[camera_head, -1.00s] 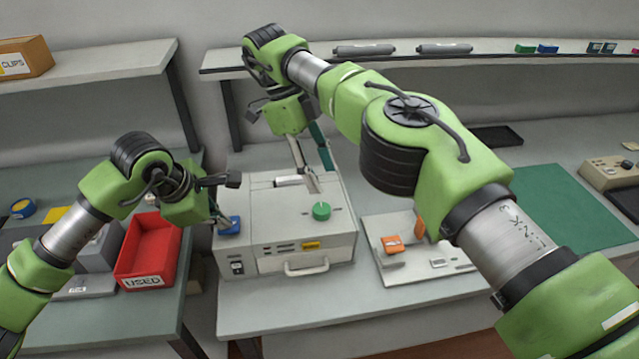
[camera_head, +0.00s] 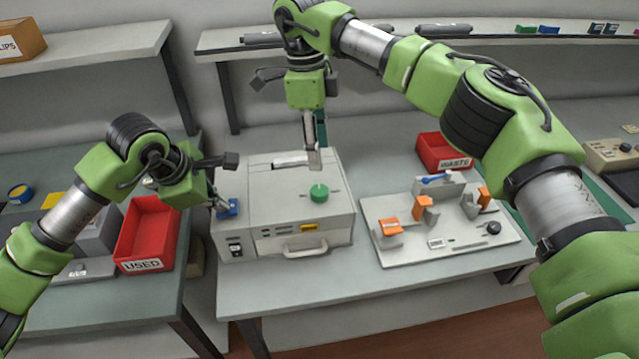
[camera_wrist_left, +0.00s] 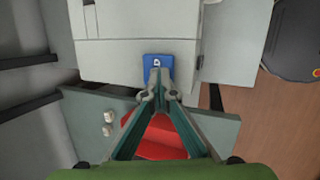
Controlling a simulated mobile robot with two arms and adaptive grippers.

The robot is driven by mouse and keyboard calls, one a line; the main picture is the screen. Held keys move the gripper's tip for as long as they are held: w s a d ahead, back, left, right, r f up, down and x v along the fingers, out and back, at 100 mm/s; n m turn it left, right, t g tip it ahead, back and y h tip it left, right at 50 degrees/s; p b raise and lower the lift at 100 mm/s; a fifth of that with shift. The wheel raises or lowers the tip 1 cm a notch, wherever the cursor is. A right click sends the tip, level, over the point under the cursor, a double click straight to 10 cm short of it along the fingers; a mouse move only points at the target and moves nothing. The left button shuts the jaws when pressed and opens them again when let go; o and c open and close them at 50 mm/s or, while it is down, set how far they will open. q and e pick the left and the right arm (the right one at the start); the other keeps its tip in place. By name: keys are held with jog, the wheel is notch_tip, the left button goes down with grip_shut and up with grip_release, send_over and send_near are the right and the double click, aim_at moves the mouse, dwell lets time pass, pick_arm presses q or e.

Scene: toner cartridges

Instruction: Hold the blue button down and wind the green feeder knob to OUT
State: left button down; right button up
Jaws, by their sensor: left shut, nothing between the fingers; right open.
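The beige machine (camera_head: 275,222) stands on the bench in the head view. Its round green knob (camera_head: 319,193) sits on the top. The blue button (camera_head: 233,207) is at its left side; it also shows in the left wrist view (camera_wrist_left: 157,61). My left gripper (camera_head: 222,209) is shut and empty, with its tips at the button's near edge in the wrist view (camera_wrist_left: 158,86). They look in contact, but I cannot tell whether the button is pressed. My right gripper (camera_head: 314,164) is open, pointing down just above and behind the green knob, apart from it.
A red USED bin (camera_head: 149,235) stands left of the machine. A pale fixture plate (camera_head: 447,246) with orange clamps lies to its right, with a red WASTE bin (camera_head: 443,152) behind. A shelf (camera_head: 225,41) runs along the back.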

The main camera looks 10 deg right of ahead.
aim_at(319, 191)
jog(key=shift+n+t+y, duration=0.4)
jog(key=shift+n+y, duration=0.1)
jog(key=shift+y, duration=0.1)
jog(key=f, duration=1)
jog(key=shift+s+f, duration=0.2)
jog(key=shift+s, duration=0.15)
jog(key=c, duration=1.1)
